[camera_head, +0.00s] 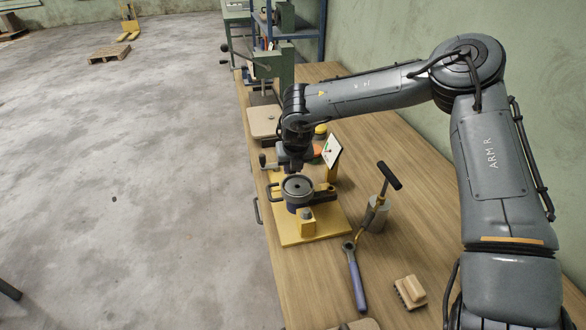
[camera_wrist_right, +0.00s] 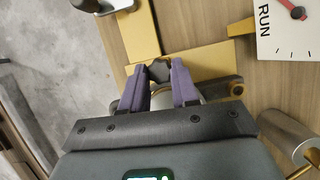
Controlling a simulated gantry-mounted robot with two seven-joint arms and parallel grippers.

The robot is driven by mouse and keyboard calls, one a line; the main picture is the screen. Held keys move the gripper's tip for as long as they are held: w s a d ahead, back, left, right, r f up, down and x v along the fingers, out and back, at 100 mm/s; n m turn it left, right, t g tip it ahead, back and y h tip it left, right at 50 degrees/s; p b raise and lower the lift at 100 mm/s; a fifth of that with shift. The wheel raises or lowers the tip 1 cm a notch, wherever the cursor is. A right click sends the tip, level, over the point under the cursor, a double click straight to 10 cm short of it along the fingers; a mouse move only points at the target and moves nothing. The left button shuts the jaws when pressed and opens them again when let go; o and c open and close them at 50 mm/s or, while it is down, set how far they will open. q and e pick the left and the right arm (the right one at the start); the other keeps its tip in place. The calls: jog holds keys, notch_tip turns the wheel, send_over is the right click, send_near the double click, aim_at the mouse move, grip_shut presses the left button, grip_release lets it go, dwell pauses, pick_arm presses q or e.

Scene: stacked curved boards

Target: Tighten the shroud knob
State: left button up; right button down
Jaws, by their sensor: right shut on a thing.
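My right gripper (camera_head: 297,165) is low over the far part of a yellow fixture (camera_head: 290,236) on the bench. In the right wrist view its two purple fingers (camera_wrist_right: 160,82) are closed on the sides of a dark lobed knob (camera_wrist_right: 159,70), which shows between the fingertips. In the head view my gripper and wrist hide the knob. A dark round ring-topped part (camera_head: 297,188) sits on the fixture just in front of my gripper. A white dial plate (camera_head: 332,151) stands to the right; the wrist view shows "RUN" and a red pointer on it. My left gripper is not in view.
A T-handled tool (camera_head: 384,185) stands in a grey cylinder to the right. A blue-handled ratchet (camera_head: 355,278) and a wooden brush (camera_head: 410,291) lie nearer on the wooden bench. The bench is clear right of the dial plate.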

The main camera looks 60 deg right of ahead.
jog(key=c, duration=0.8)
grip_release()
jog(key=shift+c, duration=0.2)
jog(key=shift+r, duration=0.1)
jog(key=p+v, duration=0.1)
jog(key=v, duration=0.9)
jog(key=shift+r+p, duration=0.3)
jog(key=shift+p, duration=0.1)
jog(key=shift+a, duration=0.2)
